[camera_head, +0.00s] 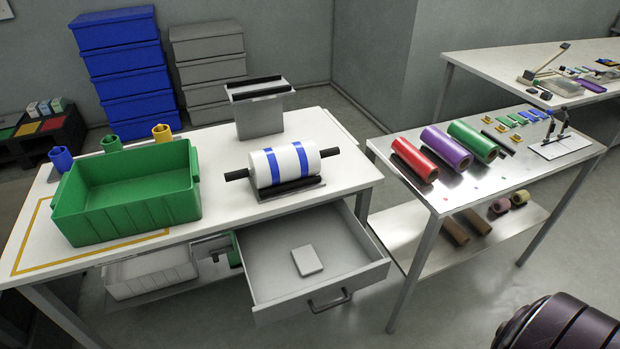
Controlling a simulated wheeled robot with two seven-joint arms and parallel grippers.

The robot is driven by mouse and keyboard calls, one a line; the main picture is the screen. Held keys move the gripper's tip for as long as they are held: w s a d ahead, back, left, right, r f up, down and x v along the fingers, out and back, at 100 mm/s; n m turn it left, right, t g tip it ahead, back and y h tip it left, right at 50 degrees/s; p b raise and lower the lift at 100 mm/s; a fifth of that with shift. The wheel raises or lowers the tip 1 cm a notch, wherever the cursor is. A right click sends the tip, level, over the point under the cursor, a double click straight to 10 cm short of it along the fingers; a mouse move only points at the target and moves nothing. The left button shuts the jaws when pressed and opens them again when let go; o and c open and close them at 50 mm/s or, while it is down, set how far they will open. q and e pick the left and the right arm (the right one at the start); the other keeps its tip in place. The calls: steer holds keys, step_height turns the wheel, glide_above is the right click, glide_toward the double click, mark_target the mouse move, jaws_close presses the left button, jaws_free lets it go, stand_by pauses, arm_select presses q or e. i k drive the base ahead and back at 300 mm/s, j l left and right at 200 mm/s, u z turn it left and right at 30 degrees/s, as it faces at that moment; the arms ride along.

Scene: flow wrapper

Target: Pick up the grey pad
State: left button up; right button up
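The grey pad (307,261) is a small, light grey rectangular block. It lies flat on the floor of the pulled-out drawer (262,252), near the middle. The drawer hangs under the front right part of the white table (225,213) and is open at the top, with a dark handle on its front. Nothing touches the pad except the drawer floor. Neither of my grippers can be made out in the head view. A dark rounded part at the bottom right corner looks like part of my own arm.
A green bin (128,203) and a white roll with blue bands (285,165) stand on the table above the drawer. A white bin (150,272) sits on a lower shelf. A steel side table (470,188) with coloured rolls stands right of the drawer. The floor in front is clear.

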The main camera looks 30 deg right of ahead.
mark_target(308, 262)
steer(key=z, duration=1.05)
steer(key=l+u, duration=0.1)
